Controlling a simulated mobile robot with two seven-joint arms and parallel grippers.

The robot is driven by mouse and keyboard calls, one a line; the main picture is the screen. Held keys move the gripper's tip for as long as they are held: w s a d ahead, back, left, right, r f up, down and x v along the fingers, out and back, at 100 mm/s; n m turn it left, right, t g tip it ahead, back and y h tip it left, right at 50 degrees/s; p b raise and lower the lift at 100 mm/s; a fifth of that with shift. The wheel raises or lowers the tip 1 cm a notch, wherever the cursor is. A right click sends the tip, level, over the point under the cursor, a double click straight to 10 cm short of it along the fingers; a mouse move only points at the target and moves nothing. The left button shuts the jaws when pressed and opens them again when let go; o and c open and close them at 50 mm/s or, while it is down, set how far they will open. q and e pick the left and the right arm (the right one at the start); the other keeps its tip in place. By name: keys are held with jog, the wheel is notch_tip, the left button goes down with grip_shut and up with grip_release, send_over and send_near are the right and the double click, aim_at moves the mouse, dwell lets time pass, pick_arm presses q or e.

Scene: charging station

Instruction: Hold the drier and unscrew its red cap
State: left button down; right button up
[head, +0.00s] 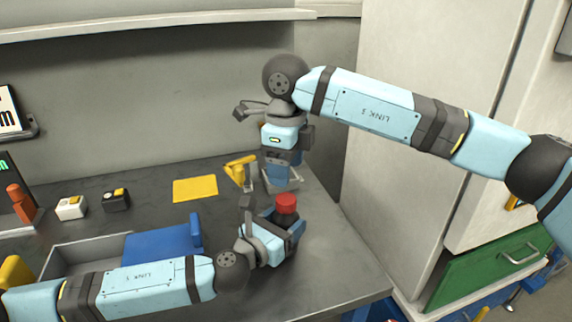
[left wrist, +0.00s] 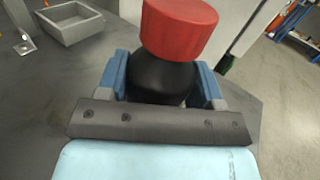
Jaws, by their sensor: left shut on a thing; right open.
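The drier has a dark body (left wrist: 162,80) and a red cap (left wrist: 180,28), which sits on its upper end. In the head view the red cap (head: 286,202) shows above the table's right part. My left gripper (head: 286,232) is shut on the drier's dark body, with one blue finger on each side in the left wrist view (left wrist: 161,83). The drier's lower part is hidden by the gripper. My right gripper (head: 279,182) is open and points down, above and behind the red cap, apart from it.
A grey tray (left wrist: 70,30) lies behind the drier. A yellow tool (head: 238,170) and a yellow mat (head: 195,189) lie to the left. A cabinet with a green drawer (head: 485,272) stands at right.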

aim_at(286, 198)
jog(key=m, duration=0.4)
jog(key=shift+m, duration=0.3)
jog(key=m, duration=0.6)
jog(key=shift+m, duration=0.3)
jog(key=m, duration=1.2)
jog(key=shift+f, duration=0.1)
jog(key=shift+m, duration=0.3)
jog(key=shift+f, duration=3.95)
